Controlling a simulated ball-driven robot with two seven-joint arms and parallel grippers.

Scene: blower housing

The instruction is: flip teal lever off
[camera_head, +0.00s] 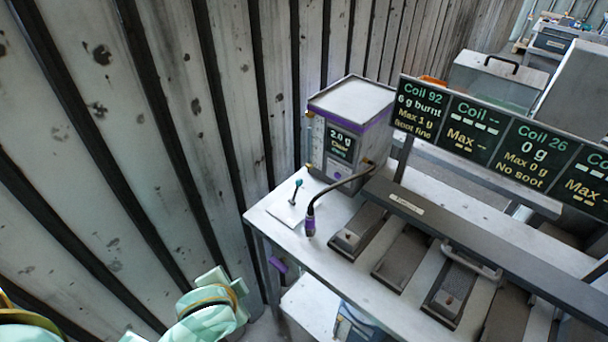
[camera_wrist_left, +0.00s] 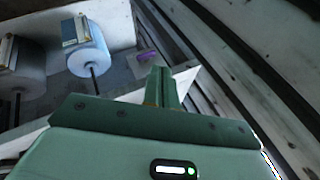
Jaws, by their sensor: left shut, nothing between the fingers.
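The teal lever (camera_head: 297,188) is a thin dark stem with a teal knob, on a small pale plate at the left end of the bench. It stands tilted, its knob up and to the right of its foot. My left gripper (camera_wrist_left: 161,85) is shut and empty in the wrist view, its fingers together in front of the bench's white corner. In the head view my pale green left arm (camera_head: 210,312) is at the bottom, below and left of the lever and well apart from it. The lever cannot be made out in the wrist view. My right gripper is not in view.
A grey and purple box (camera_head: 350,115) with a "2.0 g Clear" display stands behind the lever. A purple-ended hose (camera_head: 310,222) bends down just right of the lever. Dark trays (camera_head: 403,255) and a sign board (camera_head: 520,145) lie farther right. A ribbed wall (camera_head: 180,110) borders the left.

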